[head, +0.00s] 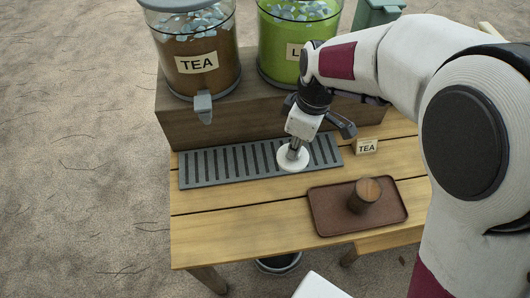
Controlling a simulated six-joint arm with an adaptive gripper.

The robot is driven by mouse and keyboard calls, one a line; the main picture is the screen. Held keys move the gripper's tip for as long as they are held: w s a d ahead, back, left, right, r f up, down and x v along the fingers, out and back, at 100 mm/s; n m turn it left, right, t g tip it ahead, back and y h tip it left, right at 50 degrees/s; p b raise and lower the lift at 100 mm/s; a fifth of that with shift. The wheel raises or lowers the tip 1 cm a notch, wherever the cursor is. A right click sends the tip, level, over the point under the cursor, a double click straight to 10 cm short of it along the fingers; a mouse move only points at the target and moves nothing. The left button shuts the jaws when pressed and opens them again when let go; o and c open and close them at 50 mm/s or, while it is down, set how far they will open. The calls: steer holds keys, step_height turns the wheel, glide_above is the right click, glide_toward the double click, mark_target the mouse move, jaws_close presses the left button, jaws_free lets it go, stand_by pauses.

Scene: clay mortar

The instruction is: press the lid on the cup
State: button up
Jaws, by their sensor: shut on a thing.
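A brown cup (364,196) stands upright on the brown tray (328,217) at the front right of the table. Its top looks uncovered, with a lighter brown surface inside the rim. My gripper (294,148) points down and is shut on a white round lid (289,163), which it holds by the middle. The lid is over the right part of the grey drip grate (215,171), to the left of and behind the cup. I cannot tell whether the lid touches the grate. The fingertips are small and partly hidden.
A tea dispenser (190,45) with a grey tap and a green dispenser (278,35) stand on a wooden block (180,125) behind the grate. A small TEA sign (367,147) stands right of the grate. The table's left front (230,225) is clear.

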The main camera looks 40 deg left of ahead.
steer(key=w+d+r+m, duration=0.1)
steer(key=w+d+m, duration=0.2)
steer(key=d, duration=0.7)
steer(key=w+d+r+m, duration=0.2)
steer(key=w+d+m, duration=0.1)
steer(key=d, duration=0.6)
steer(key=shift+d+m+t, duration=0.35)
steer(key=shift+m+t, duration=0.05)
steer(key=shift+f, duration=0.25)
step_height(320, 180, down, 6)
stand_by(0.3)
steer(key=shift+f, duration=0.15)
stand_by(2.2)
steer(key=o, duration=1.2)
steer(key=shift+o, duration=0.2)
